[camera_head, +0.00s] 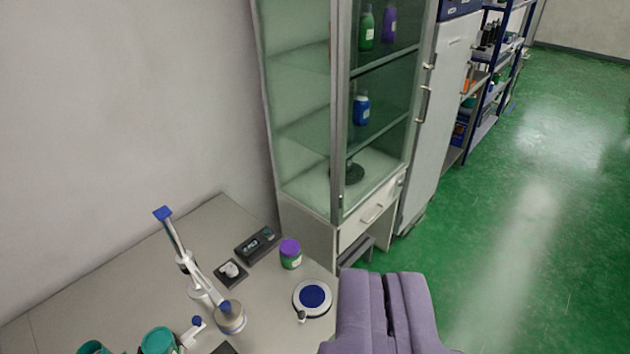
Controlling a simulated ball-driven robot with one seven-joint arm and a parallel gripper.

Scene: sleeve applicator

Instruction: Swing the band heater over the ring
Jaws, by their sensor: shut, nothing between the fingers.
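A white and grey bench device (197,280) stands on the table at the lower left, with a slanted arm ending in a blue knob (162,213). At its lower end is a round metal part with a blue cap (230,316). I cannot tell which part is the band heater or which is the ring. My gripper (388,277), with two purple-grey fingers, is shut and empty at the bottom, right of the table edge. It is apart from the device.
On the table (90,290) are a white round unit with a blue disc (314,296), a purple-lidded jar (290,254), a black box (257,244) and teal containers (158,342). A glass cabinet (300,110) stands behind. Green floor (540,230) is clear at right.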

